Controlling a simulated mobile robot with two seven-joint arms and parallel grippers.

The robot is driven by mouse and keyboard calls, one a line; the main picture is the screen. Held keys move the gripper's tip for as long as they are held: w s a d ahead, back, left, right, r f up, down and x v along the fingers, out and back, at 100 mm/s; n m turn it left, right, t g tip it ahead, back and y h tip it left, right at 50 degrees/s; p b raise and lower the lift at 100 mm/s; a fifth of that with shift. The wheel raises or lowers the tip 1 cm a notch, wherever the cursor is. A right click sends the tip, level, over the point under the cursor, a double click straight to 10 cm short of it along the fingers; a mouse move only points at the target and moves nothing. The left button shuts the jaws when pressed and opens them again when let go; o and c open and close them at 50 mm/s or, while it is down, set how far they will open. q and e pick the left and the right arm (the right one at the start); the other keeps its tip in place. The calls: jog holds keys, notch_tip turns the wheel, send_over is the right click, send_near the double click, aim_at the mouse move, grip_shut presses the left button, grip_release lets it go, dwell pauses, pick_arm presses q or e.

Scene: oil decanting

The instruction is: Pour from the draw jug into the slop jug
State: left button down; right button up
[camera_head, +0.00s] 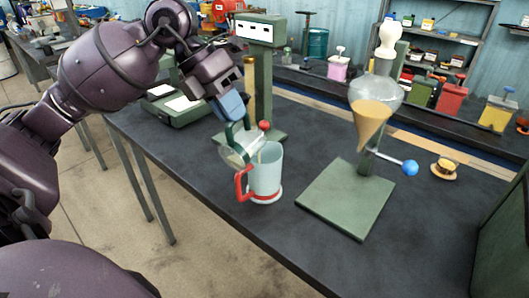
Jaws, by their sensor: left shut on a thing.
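My left gripper (231,107) is shut on the dark green handle of a pale, clear jug (236,154), which I take as the draw jug. This jug is strongly tilted, with its mouth toward the right, at the rim of a second jug. The second jug (266,178), with a red handle and a red band near its base, stands upright on the dark bench and looks like the slop jug. A thin pale yellowish streak shows between the two at the rim; I cannot tell for sure that it is flowing liquid. My right gripper is not in view.
A glass funnel (374,108) with amber liquid hangs on a green stand (345,203) with a blue-knobbed tap (410,168). A green post (263,85) stands behind the jugs. A small amber dish (445,168) is at the right. The bench front (285,230) is clear.

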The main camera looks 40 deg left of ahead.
pick_arm(q)
jog(key=shift+w+f+g, duration=0.15)
jog(key=shift+w+g, duration=0.35)
jog(key=shift+w, duration=0.45)
jog(key=shift+w+r, duration=0.2)
jog(key=shift+w, duration=0.05)
jog(key=shift+s+f, duration=0.2)
jog(key=shift+s, duration=0.3)
jog(key=shift+s+r+m+t, duration=0.2)
jog(key=shift+s+t, duration=0.65)
jog(key=shift+s, duration=0.3)
jog(key=shift+s+r+m+t, duration=0.2)
jog(key=shift+s+t, duration=0.65)
jog(key=shift+s, duration=0.3)
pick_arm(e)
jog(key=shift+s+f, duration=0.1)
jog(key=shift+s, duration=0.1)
